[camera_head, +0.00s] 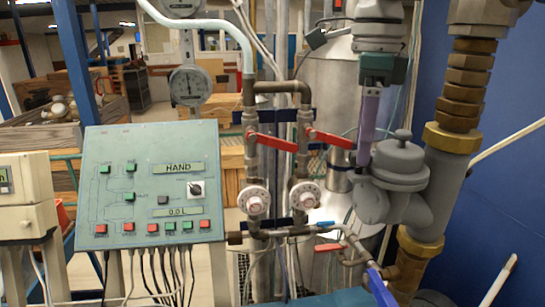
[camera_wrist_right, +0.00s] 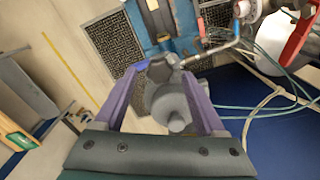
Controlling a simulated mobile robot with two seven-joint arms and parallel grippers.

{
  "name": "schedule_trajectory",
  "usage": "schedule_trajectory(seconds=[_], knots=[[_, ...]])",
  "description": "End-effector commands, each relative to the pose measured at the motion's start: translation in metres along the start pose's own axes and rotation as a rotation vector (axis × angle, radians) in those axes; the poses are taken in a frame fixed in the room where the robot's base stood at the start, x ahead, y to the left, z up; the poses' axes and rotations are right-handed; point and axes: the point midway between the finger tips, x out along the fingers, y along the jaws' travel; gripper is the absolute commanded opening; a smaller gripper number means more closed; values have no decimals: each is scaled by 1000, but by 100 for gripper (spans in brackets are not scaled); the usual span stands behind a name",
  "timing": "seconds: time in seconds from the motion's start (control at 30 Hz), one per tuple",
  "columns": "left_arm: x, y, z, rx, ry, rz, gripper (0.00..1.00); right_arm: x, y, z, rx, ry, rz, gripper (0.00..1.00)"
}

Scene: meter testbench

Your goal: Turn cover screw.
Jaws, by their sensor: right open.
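The cover screw (camera_head: 402,135) is a small grey knob standing upright on top of the grey meter body (camera_head: 400,165), at the right of the head view. My right gripper (camera_head: 364,160) is open, with its purple fingers pointing down just left of the meter; one finger largely hides the other there. In the right wrist view, the open right gripper (camera_wrist_right: 163,72) has one finger on each side of the grey meter and its round knob (camera_wrist_right: 178,123). Nothing is held. I cannot tell whether a finger touches the meter. My left gripper is not in view.
A thick grey pipe with brass nuts (camera_head: 452,138) stands right beside the meter. Pipes with red levers (camera_head: 272,142) and white dials (camera_head: 253,200) stand to the left. A blue-handled valve (camera_head: 380,288) sits below. A green control panel (camera_head: 152,185) stands at the left.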

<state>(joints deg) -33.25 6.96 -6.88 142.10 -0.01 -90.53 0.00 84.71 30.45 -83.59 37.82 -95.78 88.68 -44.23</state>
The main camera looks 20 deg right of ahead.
Motion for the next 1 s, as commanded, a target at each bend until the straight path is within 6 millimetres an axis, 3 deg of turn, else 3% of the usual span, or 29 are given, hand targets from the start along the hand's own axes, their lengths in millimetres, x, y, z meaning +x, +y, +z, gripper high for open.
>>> schedule_trajectory(seconds=[0.07, 0.33, 1.0], knots=[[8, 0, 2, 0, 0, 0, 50, 11, 0, 0, -1, 0, 0, 72], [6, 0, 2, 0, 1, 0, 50, 10, 0, 0, -1, 0, -1, 72], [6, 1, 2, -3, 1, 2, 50, 10, 0, 0, -2, -1, 0, 0]])
